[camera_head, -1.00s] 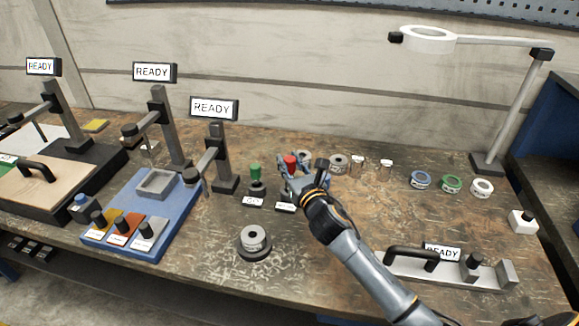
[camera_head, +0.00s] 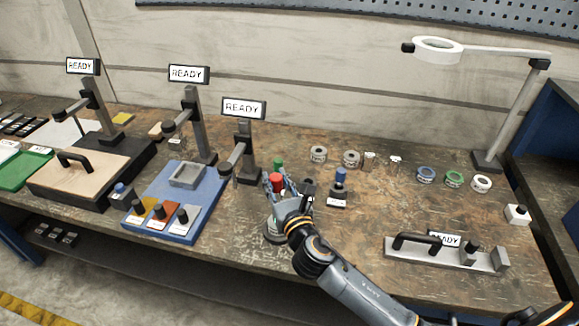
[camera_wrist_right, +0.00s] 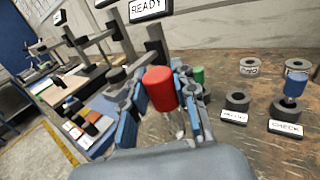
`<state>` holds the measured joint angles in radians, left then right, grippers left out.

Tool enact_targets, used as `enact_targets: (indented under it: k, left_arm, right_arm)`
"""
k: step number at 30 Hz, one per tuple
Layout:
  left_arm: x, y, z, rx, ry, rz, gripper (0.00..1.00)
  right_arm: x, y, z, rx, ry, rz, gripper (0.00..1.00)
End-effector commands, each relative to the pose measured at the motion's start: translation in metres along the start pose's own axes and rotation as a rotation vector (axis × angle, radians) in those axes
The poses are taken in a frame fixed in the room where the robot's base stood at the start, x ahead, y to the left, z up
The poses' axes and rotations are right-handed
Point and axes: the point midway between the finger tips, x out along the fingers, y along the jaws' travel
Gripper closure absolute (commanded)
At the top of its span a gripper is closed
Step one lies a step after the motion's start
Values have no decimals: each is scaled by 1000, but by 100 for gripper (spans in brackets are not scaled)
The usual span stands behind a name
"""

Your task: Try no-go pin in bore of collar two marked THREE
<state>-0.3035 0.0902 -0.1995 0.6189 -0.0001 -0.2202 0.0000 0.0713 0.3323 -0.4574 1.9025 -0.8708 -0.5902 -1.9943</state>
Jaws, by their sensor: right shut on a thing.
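My right gripper (camera_head: 283,188) is shut on the red-handled pin (camera_head: 276,181), its red cap upright between the fingers in the right wrist view (camera_wrist_right: 160,88). A thin metal shank shows below the cap. In the head view the gripper is over the round dark stand (camera_head: 270,238) at the bench front, where a grey collar shows in the earlier view. The gripper now mostly hides that collar, so I cannot tell whether the pin tip is in its bore or above it. No marking THREE is readable. My left gripper is not in view.
A green pin (camera_head: 278,164) stands just behind the gripper, a blue pin (camera_head: 340,176) to its right. Two grey collars (camera_head: 318,154) (camera_head: 351,159) and coloured rings (camera_head: 454,180) stand farther back. The blue fixture (camera_head: 160,205) lies left. Bench between blue pin and grey handled fixture (camera_head: 440,255) is clear.

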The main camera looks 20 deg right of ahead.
Motion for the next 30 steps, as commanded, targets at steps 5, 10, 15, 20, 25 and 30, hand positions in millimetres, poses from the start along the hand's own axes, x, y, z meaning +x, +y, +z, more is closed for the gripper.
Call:
enact_targets:
  k: [5,10,15,20,25,30]
  left_arm:
    - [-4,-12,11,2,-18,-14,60]
    - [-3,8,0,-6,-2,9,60]
    - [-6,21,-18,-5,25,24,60]
    - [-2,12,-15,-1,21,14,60]
    - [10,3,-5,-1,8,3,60]
    - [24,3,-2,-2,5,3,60]
  right_arm:
    - [2,3,-2,-4,-1,3,100]
    - [2,3,-2,-3,-1,3,100]
    - [2,3,-1,-4,-1,4,100]
    - [2,3,-9,-5,0,3,100]
    - [2,2,-24,-5,1,3,100]
    - [2,3,-41,-5,0,4,100]
